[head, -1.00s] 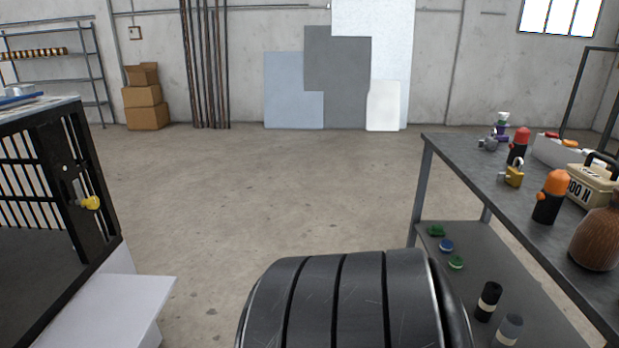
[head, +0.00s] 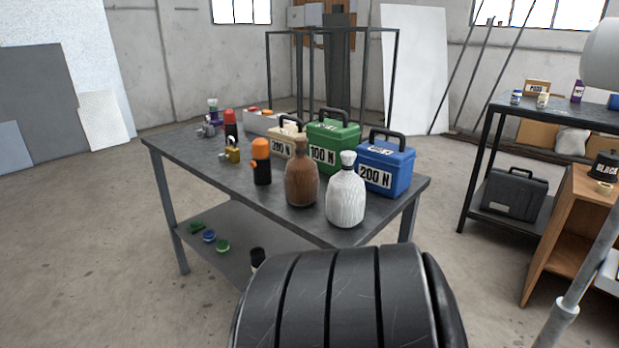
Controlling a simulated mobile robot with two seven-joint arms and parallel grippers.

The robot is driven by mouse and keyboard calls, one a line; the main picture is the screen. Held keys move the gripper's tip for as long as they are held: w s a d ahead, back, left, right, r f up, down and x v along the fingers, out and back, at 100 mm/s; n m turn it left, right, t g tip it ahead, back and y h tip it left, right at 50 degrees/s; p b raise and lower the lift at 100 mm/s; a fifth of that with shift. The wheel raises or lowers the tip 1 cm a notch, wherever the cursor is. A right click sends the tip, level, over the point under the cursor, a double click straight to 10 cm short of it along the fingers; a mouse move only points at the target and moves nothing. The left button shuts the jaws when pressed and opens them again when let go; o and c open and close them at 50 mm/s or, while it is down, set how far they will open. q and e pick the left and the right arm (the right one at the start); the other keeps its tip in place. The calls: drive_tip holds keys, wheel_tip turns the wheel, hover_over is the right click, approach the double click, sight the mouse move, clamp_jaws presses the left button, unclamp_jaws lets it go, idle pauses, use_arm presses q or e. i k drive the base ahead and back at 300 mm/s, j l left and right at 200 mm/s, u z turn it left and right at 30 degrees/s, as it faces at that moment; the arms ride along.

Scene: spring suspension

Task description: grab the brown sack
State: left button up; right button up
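The brown sack (head: 301,185) stands upright on the near part of the dark metal table (head: 190,158), with a tied neck at its top. A white sack (head: 346,198) stands just right of it, a little nearer. The green box (head: 334,142) labelled 100 N is behind the brown sack, and a black bottle with an orange cap (head: 262,163) is at its left. Neither of my grippers shows in the head view.
A beige box (head: 284,143) and a blue box (head: 387,165) labelled 200 N share the tabletop. A padlock (head: 233,153) and a red-capped bottle (head: 231,127) stand farther left. A wooden shelf unit (head: 573,215) is at the right. Floor left of the table is clear.

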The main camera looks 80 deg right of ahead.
sight(300, 178)
drive_tip(key=l+z, duration=0.15)
drive_tip(key=z, duration=2.4)
drive_tip(key=i+l+u, duration=0.2)
drive_tip(key=i+l, duration=0.2)
drive_tip(key=l, duration=0.2)
drive_tip(key=i+l, duration=0.15)
drive_tip(key=l, duration=0.15)
drive_tip(key=u, duration=0.05)
